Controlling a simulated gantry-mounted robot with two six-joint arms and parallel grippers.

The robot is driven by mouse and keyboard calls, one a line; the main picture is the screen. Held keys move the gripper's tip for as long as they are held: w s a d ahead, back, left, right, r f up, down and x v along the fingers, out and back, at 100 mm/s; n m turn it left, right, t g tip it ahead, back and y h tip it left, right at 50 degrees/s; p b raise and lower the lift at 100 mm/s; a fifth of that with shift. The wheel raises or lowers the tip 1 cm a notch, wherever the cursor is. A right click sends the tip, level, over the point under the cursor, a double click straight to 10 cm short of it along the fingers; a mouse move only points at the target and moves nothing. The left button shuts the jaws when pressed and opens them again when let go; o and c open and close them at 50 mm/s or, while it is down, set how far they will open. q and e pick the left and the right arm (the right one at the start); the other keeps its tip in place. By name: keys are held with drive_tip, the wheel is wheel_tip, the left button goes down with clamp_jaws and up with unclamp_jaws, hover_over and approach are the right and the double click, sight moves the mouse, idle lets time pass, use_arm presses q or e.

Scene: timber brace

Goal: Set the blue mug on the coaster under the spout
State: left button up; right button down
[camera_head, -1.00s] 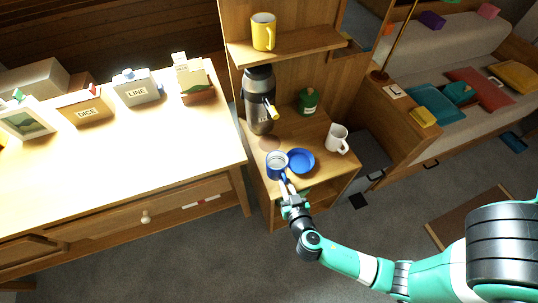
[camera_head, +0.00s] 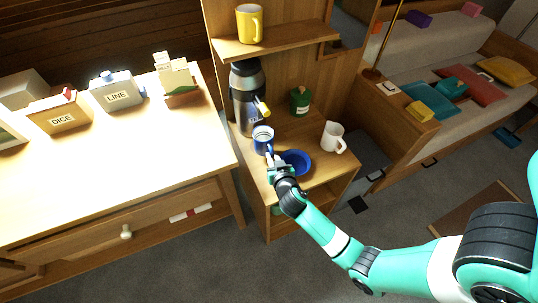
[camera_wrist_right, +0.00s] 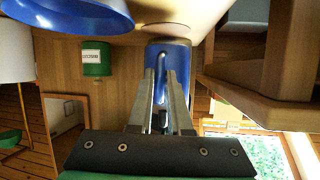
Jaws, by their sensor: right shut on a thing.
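The blue mug (camera_head: 262,140) with a pale inside stands upright on or just above the cabinet top, in front of the dispenser (camera_head: 248,95) with its yellow spout (camera_head: 262,107). My right gripper (camera_head: 272,162) is shut on the mug's handle from the front. In the right wrist view, which is upside down, the fingers (camera_wrist_right: 167,82) close around the handle of the blue mug (camera_wrist_right: 181,58). The coaster is not clearly visible in the head view; the mug covers that area. I cannot tell whether the mug touches it. My left gripper is out of view.
A blue dish (camera_head: 296,162) lies close to the right of the mug. A white mug (camera_head: 333,137) and a green canister (camera_head: 300,100) stand farther right and behind. A shelf with a yellow mug (camera_head: 249,24) overhangs the dispenser.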

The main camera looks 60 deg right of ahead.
sight(269, 147)
drive_tip(key=w+d, duration=0.3)
drive_tip(key=shift+d, duration=0.3)
wheel_tip(269, 147, down, 4)
drive_tip(key=b, duration=0.3)
drive_tip(key=shift+r, duration=0.25)
drive_tip(key=c, duration=0.8)
unclamp_jaws()
drive_tip(key=shift+c, duration=0.2)
